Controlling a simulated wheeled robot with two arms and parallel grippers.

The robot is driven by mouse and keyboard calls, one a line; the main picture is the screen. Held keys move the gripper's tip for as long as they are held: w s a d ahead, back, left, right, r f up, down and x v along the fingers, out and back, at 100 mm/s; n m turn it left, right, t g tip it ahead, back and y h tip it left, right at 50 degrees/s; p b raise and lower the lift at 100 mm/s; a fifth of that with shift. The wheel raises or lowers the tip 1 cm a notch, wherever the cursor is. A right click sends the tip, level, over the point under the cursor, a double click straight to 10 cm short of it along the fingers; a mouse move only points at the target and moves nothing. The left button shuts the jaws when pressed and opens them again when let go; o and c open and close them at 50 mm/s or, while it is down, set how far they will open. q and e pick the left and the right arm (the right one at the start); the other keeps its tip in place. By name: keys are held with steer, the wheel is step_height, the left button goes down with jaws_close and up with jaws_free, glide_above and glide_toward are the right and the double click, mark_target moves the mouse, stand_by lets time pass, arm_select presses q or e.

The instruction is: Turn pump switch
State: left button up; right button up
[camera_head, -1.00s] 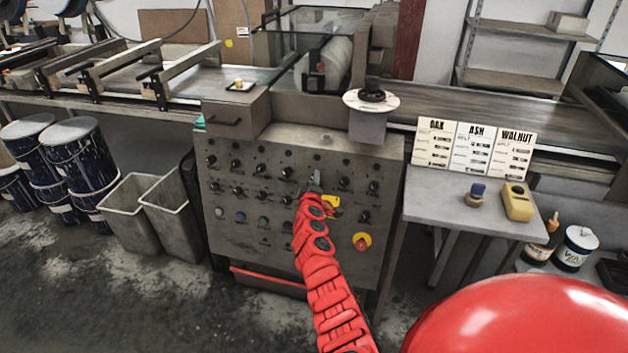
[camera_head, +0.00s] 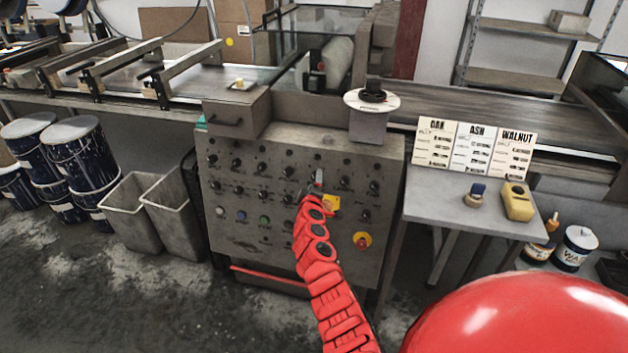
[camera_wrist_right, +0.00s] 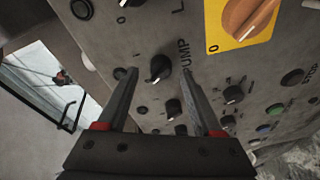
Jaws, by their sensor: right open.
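The grey control panel (camera_head: 230,175) carries rows of black knobs. In the right wrist view, a black knob with a pale pointer, the pump switch (camera_wrist_right: 159,68), sits beside the lettering "PUMP". My right gripper (camera_wrist_right: 160,74) is open, with its two dark fingers on either side of that knob in the picture. I cannot tell whether they reach around it or touch it. In the head view my right gripper (camera_head: 317,181) is at the panel's right half and hides the knob there. My left gripper is not in view.
An orange knob on a yellow plate (camera_wrist_right: 240,38) is close to the pump switch. A red emergency button (camera_head: 362,240) sits lower right on the panel. A side table (camera_head: 425,205) stands to the right, grey bins (camera_head: 130,205) to the left.

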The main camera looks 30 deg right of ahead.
steer(key=v, duration=1.6)
steer(key=shift+w+a, duration=0.1)
steer(key=shift+w, duration=0.05)
